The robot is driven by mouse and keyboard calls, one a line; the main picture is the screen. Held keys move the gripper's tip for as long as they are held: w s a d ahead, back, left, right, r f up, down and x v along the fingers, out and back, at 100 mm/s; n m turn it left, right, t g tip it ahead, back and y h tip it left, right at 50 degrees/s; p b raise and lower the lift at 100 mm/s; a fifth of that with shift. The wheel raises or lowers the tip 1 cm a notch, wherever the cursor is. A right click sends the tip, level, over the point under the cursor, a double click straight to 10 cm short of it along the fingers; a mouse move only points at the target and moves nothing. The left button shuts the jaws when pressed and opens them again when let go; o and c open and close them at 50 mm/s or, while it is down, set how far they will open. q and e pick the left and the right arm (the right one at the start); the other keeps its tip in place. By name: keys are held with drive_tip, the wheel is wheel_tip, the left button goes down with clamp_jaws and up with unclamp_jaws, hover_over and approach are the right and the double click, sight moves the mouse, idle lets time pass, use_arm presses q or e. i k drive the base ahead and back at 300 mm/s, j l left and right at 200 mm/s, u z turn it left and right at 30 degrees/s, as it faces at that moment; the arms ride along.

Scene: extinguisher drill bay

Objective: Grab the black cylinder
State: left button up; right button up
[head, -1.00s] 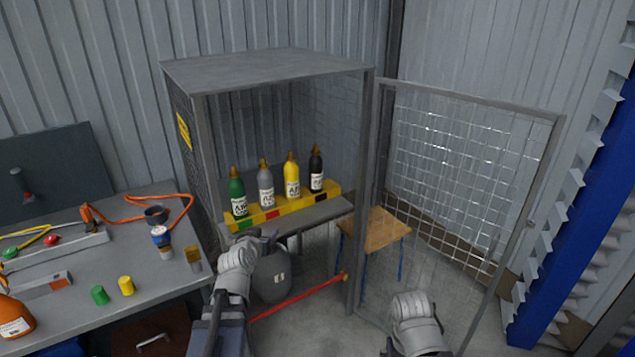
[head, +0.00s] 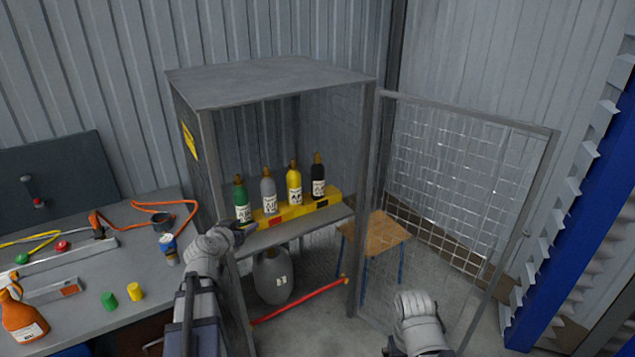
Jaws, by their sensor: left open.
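The black cylinder (head: 318,178) stands upright at the right end of a row in the open cage cabinet, on a yellow rack (head: 300,209) over a grey shelf. It has a white label and a brass-coloured top. Green (head: 241,200), grey (head: 269,192) and yellow (head: 294,184) cylinders stand to its left. My left gripper (head: 243,232) is open and empty at the shelf's front left, just below the green cylinder and well left of the black one. My right arm shows at the bottom, but its gripper fingers cannot be made out.
The mesh door (head: 455,200) stands open to the right. Cabinet posts flank the opening. A grey tank (head: 273,277) and a red bar (head: 300,302) are below the shelf. A wooden stool (head: 376,233) stands behind the door. A cluttered workbench (head: 100,275) is at left.

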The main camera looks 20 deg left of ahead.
sight(316, 169)
drive_tip(key=i+l, duration=0.1)
drive_tip(key=i, duration=0.7)
drive_tip(key=i+l, duration=0.15)
drive_tip(key=i, duration=0.6)
